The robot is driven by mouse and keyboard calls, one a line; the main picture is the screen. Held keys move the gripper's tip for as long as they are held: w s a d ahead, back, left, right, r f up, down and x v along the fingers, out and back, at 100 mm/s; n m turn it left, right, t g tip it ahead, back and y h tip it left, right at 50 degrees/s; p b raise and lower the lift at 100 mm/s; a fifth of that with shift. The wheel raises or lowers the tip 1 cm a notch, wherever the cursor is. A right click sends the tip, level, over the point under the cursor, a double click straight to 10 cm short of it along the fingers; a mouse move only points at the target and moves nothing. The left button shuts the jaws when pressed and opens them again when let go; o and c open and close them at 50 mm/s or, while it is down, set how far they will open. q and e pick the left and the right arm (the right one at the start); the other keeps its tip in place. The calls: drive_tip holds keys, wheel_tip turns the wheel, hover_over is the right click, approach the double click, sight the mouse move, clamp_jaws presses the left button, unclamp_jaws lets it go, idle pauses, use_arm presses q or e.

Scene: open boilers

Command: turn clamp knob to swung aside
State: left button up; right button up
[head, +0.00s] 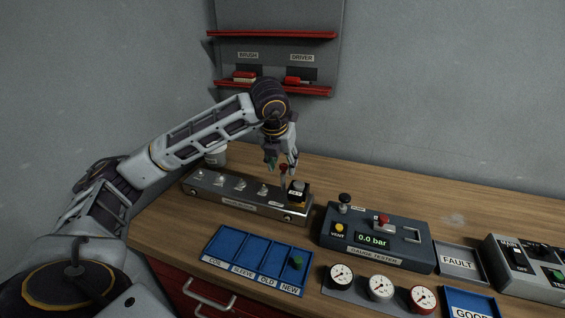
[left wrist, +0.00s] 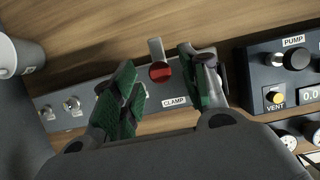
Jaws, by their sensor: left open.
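The red clamp knob (head: 283,167) sits on the right part of a grey metal fixture block (head: 240,203). In the left wrist view the red knob (left wrist: 160,72) lies beside a pale lever, above the CLAMP label (left wrist: 174,103). My left gripper (head: 280,162) points down over it. In the left wrist view my left gripper (left wrist: 160,85) is open, with green-padded fingers on either side of the knob. I cannot tell whether the pads touch it. A black block (head: 298,192) is just right of the knob. My right gripper is not in view.
The gauge tester (head: 375,238) stands right of the fixture. A blue sorting tray (head: 250,258) and several gauges (head: 380,288) lie in front. A white cup (head: 215,156) is behind the fixture's left end. A FAULT tray (head: 458,262) is further right.

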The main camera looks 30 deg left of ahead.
use_arm(q)
drive_tip(key=shift+r, duration=0.15)
drive_tip(key=v, duration=1.1)
drive_tip(key=shift+s+r, duration=0.25)
drive_tip(key=shift+d, duration=0.15)
drive_tip(key=shift+f, duration=0.1)
idle(0.4)
